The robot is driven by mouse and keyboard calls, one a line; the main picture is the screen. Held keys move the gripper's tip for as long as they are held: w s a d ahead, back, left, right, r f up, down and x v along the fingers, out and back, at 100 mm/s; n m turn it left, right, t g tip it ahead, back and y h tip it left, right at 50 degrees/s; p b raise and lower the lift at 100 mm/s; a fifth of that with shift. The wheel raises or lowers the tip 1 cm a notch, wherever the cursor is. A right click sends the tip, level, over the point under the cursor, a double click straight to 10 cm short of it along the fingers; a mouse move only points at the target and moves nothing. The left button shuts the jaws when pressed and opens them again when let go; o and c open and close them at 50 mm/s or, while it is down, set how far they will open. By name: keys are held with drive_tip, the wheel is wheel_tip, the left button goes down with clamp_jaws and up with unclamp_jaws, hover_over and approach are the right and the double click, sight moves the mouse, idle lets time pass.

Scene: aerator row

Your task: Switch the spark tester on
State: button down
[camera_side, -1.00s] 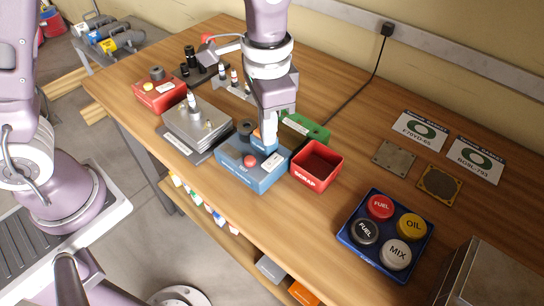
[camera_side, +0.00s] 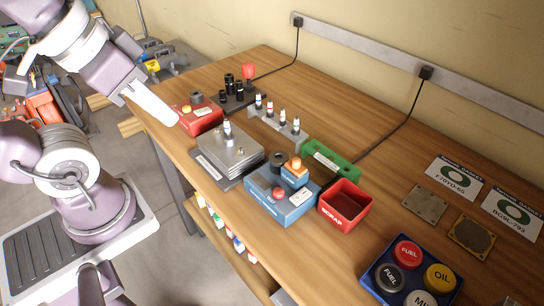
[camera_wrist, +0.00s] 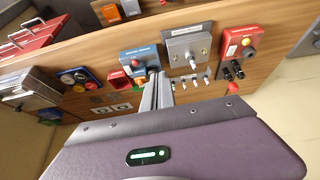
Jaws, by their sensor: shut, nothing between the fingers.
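A blue box (camera_side: 283,200), which I take to be the spark tester, stands near the bench's front edge. It carries a red button (camera_side: 279,194), a dark round socket (camera_side: 279,160), a white label and a raised block with a bright orange top (camera_side: 295,167). Its switch state cannot be told. The box also shows in the wrist view (camera_wrist: 140,60). My gripper (camera_side: 173,118) is shut and empty, in the air to the left of the red box and well clear of the blue box. Its closed fingers (camera_wrist: 158,82) show in the wrist view.
Left of the blue box stand a grey plate stack (camera_side: 228,155) and a red box (camera_side: 195,115). Behind are a rack of plugs (camera_side: 281,119) and a black stand (camera_side: 235,95). A red scrap bin (camera_side: 344,206) and a green tray (camera_side: 331,160) adjoin on the right.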

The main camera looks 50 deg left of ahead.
drive_tip(key=w+d+r+n+g, duration=0.1)
drive_tip(key=w+r+n, duration=0.1)
drive_tip(key=w+n, duration=0.15)
drive_tip(key=n+g, duration=0.5)
drive_tip(key=n, duration=0.9)
hover_over(306, 192)
wheel_tip(306, 192, down, 7)
drive_tip(key=shift+f, duration=0.15)
wheel_tip(306, 192, down, 14)
drive_tip(key=shift+f, duration=0.1)
drive_tip(key=shift+f, duration=0.1)
